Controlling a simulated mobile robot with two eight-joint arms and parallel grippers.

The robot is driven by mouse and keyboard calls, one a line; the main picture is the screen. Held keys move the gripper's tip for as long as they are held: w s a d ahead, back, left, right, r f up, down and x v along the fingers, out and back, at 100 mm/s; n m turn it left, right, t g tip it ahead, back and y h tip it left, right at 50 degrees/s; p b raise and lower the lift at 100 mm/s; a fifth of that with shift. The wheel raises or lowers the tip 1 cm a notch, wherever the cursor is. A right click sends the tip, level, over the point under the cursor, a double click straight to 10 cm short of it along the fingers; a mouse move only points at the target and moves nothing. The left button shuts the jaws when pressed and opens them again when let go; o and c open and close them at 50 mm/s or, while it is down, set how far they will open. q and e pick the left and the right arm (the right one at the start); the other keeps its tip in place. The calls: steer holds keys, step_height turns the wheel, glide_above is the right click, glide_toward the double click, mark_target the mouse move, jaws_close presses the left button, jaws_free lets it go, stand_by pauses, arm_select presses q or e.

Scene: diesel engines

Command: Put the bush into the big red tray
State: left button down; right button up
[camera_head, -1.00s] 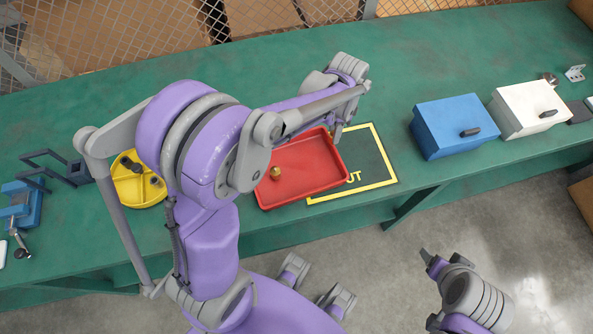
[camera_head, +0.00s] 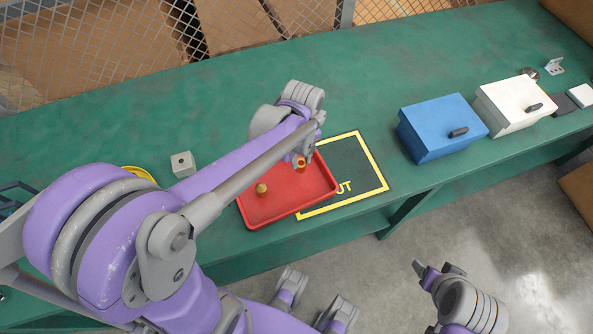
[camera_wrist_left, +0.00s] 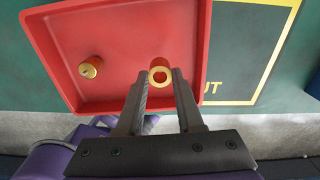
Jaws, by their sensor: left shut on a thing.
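The big red tray (camera_head: 290,202) lies on the green bench. It also shows in the left wrist view (camera_wrist_left: 120,105). My left gripper (camera_wrist_left: 160,78) is over the tray's right part, shut on a brass ring-shaped bush (camera_wrist_left: 160,63) whose hole faces the wrist camera. The bush also shows at the fingertips in the head view (camera_head: 301,161). I cannot tell how far it is above the tray floor. A second small brass piece (camera_wrist_left: 91,67) sits in the tray's left part. My right gripper (camera_head: 437,269) is open and empty, off the front of the bench.
A yellow-outlined area (camera_head: 352,165) lies right of and partly behind the tray. A blue box (camera_head: 440,130) and a white box (camera_head: 512,108) stand further right. A grey block (camera_head: 182,164) and a mostly hidden yellow container (camera_head: 140,173) are at left.

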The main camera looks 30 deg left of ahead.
mark_target(301, 169)
arm_select(q)
steer(key=shift+f+b, duration=0.35)
steer(key=shift+f, duration=2.15)
steer(key=shift+f, duration=0.1)
steer(key=shift+f, duration=0.15)
steer(key=c, duration=0.5)
jaws_free()
steer(key=shift+c, duration=0.2)
steer(key=shift+r, duration=0.2)
